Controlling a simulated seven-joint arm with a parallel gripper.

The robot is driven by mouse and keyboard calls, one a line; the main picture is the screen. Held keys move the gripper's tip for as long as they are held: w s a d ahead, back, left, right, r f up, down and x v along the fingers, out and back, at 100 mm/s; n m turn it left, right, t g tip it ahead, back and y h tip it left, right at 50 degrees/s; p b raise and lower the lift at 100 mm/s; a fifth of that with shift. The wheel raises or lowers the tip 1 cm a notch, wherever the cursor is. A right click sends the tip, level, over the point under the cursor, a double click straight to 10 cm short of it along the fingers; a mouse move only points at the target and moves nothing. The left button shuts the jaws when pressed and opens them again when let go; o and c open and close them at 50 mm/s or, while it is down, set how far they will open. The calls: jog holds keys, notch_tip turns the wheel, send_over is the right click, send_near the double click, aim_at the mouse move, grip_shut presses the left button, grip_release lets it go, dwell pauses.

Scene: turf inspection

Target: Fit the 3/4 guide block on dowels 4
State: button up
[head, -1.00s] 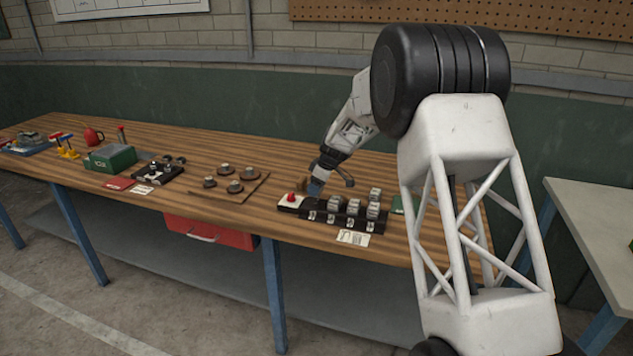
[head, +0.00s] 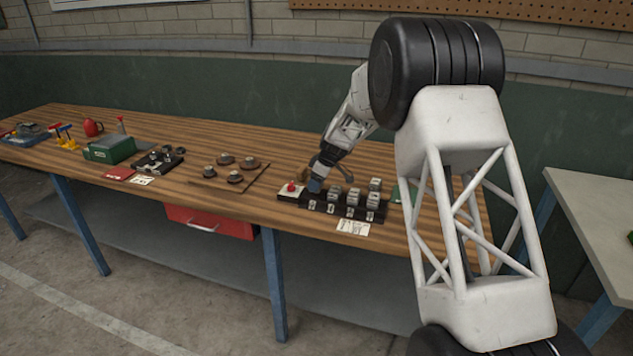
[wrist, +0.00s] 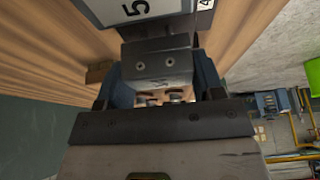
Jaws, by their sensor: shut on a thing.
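My gripper (head: 315,187) is low over the left part of a black fixture (head: 345,213) on the wooden bench, just right of the red button. In the wrist view, its two blue fingers (wrist: 162,82) are shut on a grey metal guide block (wrist: 157,66) with two small holes and a mark too small to read. Two round pin ends (wrist: 178,97) show between the fingers; I cannot tell whether they are dowels. Several grey blocks (head: 353,197) stand on the fixture to the right of my gripper. The contact under the held block is hidden.
A red button (head: 291,188) is at the fixture's left end. A printed card (head: 353,227) lies in front. A board with round pieces (head: 208,184) and a green box (head: 109,149) stand further left. Bare bench lies between the board and fixture.

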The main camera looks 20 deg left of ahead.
jog(key=shift+f, duration=1.1)
dwell(0.4)
jog(key=o, duration=1.1)
jog(key=v, duration=0.7)
jog(key=shift+d+r, duration=0.2)
jog(key=shift+r, duration=0.15)
